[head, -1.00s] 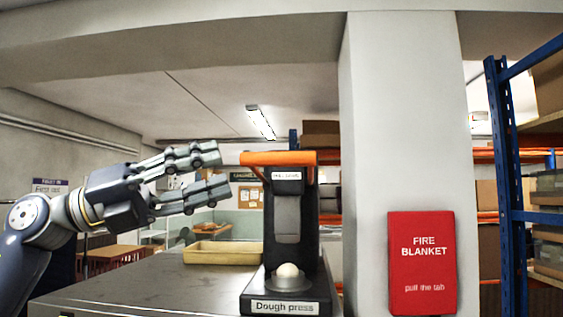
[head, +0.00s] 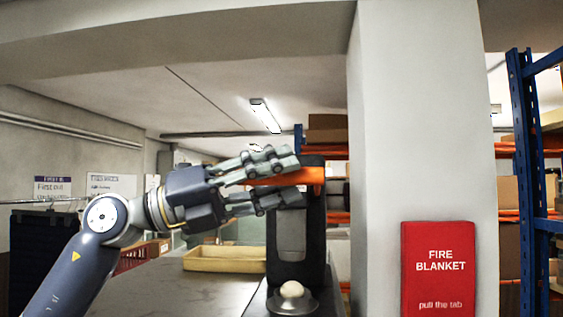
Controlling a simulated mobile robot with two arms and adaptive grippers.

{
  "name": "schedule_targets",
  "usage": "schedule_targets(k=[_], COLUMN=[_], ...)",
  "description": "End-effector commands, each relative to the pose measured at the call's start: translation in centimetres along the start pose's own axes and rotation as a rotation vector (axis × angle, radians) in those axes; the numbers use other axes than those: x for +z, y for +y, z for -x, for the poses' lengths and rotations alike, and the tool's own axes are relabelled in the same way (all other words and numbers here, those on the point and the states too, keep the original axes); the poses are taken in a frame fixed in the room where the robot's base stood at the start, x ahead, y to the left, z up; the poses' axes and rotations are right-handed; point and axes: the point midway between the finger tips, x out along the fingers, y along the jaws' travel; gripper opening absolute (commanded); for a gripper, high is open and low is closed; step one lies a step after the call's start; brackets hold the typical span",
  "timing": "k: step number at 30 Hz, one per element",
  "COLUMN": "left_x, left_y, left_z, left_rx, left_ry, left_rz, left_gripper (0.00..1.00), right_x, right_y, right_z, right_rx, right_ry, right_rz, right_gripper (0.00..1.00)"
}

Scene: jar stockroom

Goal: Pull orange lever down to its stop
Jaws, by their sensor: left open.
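The orange lever (head: 311,176) is a thick bar across the top of the black dough press (head: 314,225). It is raised and roughly level. My left gripper (head: 288,179) comes in from the left, open, its two fingers above and below the lever in the picture. The fingers cover part of the lever, and I cannot tell whether they touch it. A pale dough ball (head: 291,289) sits on the press's round plate under the grey ram (head: 291,240). My right gripper is not in view.
The press stands on a grey counter (head: 180,288). A shallow yellow tray (head: 226,266) lies behind and left of it. A white pillar (head: 425,130) with a red fire blanket pouch (head: 438,265) is close on the right. Blue shelving (head: 522,150) stands beyond.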

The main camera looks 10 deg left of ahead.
Motion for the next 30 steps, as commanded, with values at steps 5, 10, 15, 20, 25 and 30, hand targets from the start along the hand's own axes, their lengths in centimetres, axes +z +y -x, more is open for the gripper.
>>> schedule_targets(k=[5, 10, 15, 20, 25, 30], left_x=[0.0, -0.1, -0.1, 0.0, -0.3, -1.5], left_y=[0.0, 0.0, 0.0, 0.0, 0.3, 1.4], left_z=[-0.7, -0.7, -0.7, -0.7, -0.6, -0.1], left_rx=[-0.001, -0.001, -0.001, 0.000, -0.004, -0.025], left_ry=[0.000, 0.000, 0.000, 0.000, -0.001, -0.001], left_rz=[0.000, 0.000, 0.000, 0.000, -0.008, -0.055], left_gripper=[0.41, 0.41, 0.11, 0.00, 0.00, 0.00], right_x=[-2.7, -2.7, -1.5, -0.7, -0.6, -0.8], right_y=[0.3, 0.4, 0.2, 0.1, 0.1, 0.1], right_z=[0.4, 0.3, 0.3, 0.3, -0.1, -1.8], right_rx=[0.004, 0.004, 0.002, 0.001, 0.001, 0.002], right_ry=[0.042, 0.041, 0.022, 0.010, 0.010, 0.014], right_rz=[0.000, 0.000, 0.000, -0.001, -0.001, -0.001], right_gripper=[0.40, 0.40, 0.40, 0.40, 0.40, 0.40])
